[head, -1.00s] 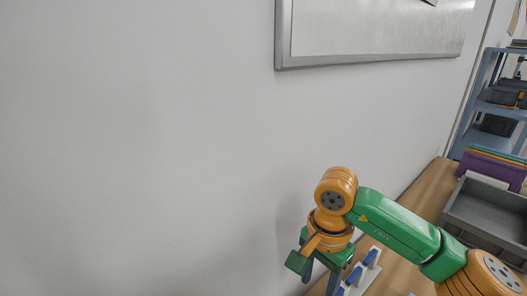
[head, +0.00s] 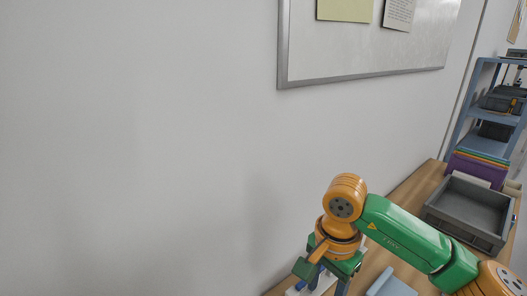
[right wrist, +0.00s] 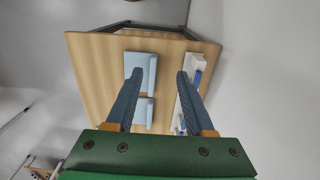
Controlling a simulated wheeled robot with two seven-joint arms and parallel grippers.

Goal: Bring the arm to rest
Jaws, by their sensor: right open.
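My right arm, green and orange, comes in from the lower right in the head view. Its gripper points down over the table (head: 408,190), with the fingers (head: 330,279) cut off by the bottom edge. In the right wrist view the right gripper (right wrist: 158,74) is open, its two blue-grey fingers well apart with nothing between them. It hangs above the wooden table top (right wrist: 92,75). My left gripper is not in view.
Light blue flat pieces (right wrist: 142,68) lie on the table beneath the right gripper, beside a white strip with blue parts (right wrist: 190,98). A grey bin (head: 459,222) and purple folders (head: 474,170) stand farther along. A wall with a whiteboard (head: 300,78) borders the table.

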